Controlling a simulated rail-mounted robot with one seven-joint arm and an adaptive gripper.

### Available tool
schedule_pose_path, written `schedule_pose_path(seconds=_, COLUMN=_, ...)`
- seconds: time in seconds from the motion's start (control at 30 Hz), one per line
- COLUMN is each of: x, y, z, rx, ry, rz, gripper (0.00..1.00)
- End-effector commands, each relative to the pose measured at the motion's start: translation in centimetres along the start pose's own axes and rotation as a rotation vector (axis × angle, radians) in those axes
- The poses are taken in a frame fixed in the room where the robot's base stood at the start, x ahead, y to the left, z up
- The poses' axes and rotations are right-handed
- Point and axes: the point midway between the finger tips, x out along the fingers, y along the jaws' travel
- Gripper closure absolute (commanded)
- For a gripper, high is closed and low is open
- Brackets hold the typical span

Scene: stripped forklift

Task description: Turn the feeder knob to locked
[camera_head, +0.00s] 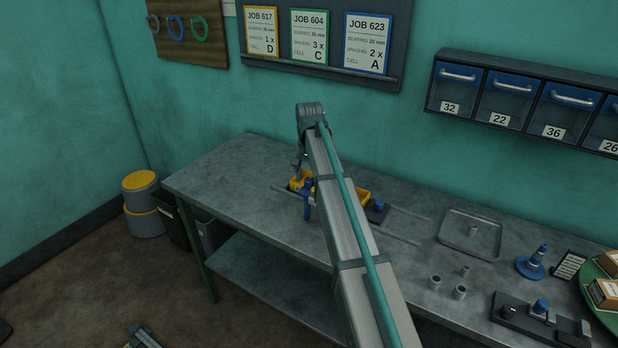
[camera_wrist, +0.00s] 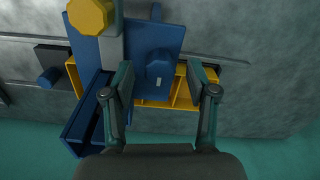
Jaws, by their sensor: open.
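In the wrist view, a blue knob (camera_wrist: 158,62) with a small pale mark sits on the blue plate (camera_wrist: 174,35) of the feeder. The mark's setting cannot be read. My gripper (camera_wrist: 160,85) is open, its two dark fingers apart with the knob between them in the picture; I see no contact. A yellow faceted knob (camera_wrist: 90,15) stands at the upper left of the plate. In the head view, the blue feeder (camera_head: 308,187) stands on the bench, with my gripper (camera_head: 300,165) just above it. My arm hides part of the feeder.
A blue open chute (camera_wrist: 82,128) and a yellow divided bin (camera_wrist: 182,95) lie close to the fingers. A dark block with a blue peg (camera_wrist: 48,77) stands on the rail. On the bench, a metal tray (camera_head: 470,235) lies to the right; the left end is clear.

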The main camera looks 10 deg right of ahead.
Motion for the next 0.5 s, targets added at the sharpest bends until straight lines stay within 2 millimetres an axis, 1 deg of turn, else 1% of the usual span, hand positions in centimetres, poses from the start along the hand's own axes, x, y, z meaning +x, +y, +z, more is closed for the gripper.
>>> schedule_pose_path(seconds=0.17, x=-1.2, y=-0.1, z=-0.1, rx=0.000, ry=0.002, rz=-0.001, gripper=0.42)
schedule_pose_path(seconds=0.27, x=-2.6, y=-0.1, z=-0.1, rx=0.000, ry=0.002, rz=-0.001, gripper=0.42)
schedule_pose_path(seconds=0.5, x=-7.3, y=-0.1, z=-0.1, rx=0.000, ry=0.003, rz=-0.002, gripper=0.42)
